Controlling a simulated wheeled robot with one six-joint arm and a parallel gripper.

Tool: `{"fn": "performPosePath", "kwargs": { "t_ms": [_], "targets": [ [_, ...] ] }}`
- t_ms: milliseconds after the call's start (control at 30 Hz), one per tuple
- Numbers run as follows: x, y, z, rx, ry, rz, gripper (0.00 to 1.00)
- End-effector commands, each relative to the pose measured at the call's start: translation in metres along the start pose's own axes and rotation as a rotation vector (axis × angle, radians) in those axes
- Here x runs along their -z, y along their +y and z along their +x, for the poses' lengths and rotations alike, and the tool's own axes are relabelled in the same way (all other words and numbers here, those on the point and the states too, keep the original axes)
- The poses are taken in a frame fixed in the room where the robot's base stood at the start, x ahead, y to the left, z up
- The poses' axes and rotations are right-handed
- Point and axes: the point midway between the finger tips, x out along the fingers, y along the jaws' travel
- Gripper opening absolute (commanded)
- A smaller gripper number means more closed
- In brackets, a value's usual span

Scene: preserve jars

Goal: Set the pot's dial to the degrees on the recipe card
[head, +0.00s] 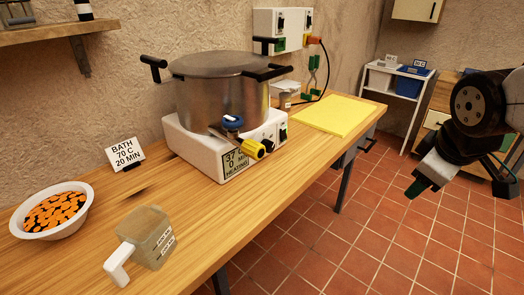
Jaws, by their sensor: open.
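The recipe card (125,153) stands on the wooden bench at the left and reads "BATH 70 C 20 MIN". The steel pot (222,98) with black handles sits on a white heater base (190,148). The base's display (236,162) seems to read 37, 0 and "HEATING". A small black knob (268,145) is on the base's front, right of a yellow-and-black fitting (253,149); a blue-topped part (232,122) is above. The dial's marks are too small to read. My gripper (418,188) is open and empty over the floor, well right of the pot.
A yellow board (333,117) lies right of the pot. A wall box with sockets (283,30) has a black cable. Tiled floor right of the bench is clear.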

Motion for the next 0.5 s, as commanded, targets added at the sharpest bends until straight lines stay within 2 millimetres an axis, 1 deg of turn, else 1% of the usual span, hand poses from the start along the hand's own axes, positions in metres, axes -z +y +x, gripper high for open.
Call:
{"fn": "performPosePath", "kwargs": {
  "t_ms": [33,67,100,167,200,233,267,300,367,400,467,500],
  "targets": [
    [0.024,0.015,0.021,-0.044,0.041,-0.171,0.59],
    [0.039,0.024,0.03,-0.08,0.073,-0.28,0.59],
    [0.059,0.035,0.044,-0.127,0.111,-0.425,0.59],
    [0.09,0.047,0.063,-0.204,0.167,-0.645,0.59],
    [0.11,0.052,0.076,-0.258,0.203,-0.79,0.59],
    [0.126,0.055,0.086,-0.301,0.229,-0.898,0.59],
    [0.14,0.057,0.096,-0.344,0.254,-1.003,0.59],
    [0.16,0.057,0.108,-0.406,0.29,-1.141,0.59],
    [0.188,0.053,0.127,-0.503,0.348,-1.347,0.59],
    [0.206,0.048,0.138,-0.579,0.382,-1.482,0.59],
    [0.231,0.037,0.155,-0.703,0.433,-1.674,0.59],
    [0.245,0.028,0.165,-0.794,0.467,-1.791,0.59]
  ]
}}
